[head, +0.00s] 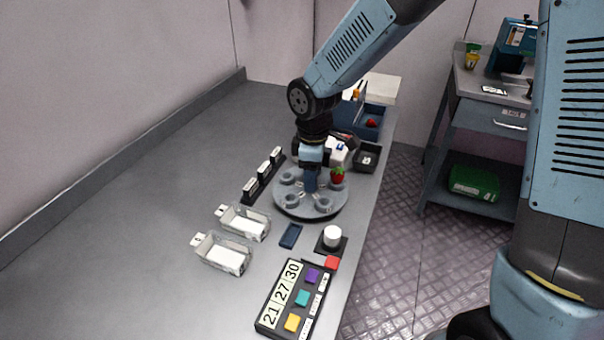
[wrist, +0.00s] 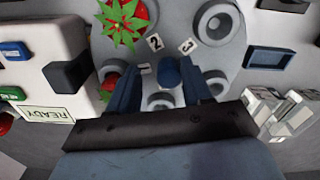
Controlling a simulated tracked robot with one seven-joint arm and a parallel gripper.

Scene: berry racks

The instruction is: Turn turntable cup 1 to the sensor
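The round grey turntable (head: 306,210) carries several ring-shaped cups and number labels. In the wrist view, labels 2 (wrist: 155,42) and 3 (wrist: 187,45) can be read; I cannot make out a label 1. A strawberry (head: 338,175) sits in a cup on the right side; a large strawberry shows at the wrist view's top (wrist: 122,20). Another red berry (wrist: 109,82) is partly behind a finger. My gripper (wrist: 163,78) is open over the turntable's middle, fingers apart either side of the blue hub knob (wrist: 168,71). A white box with a READY sign (wrist: 47,113), apparently the sensor, stands beside the turntable.
Two clear trays (head: 222,255) and a black label rack (head: 262,178) stand left of the turntable. A small blue tray (head: 290,236), a white cylinder on a black base (head: 332,237) and a panel with coloured buttons (head: 290,300) are nearer. The bench's left is clear.

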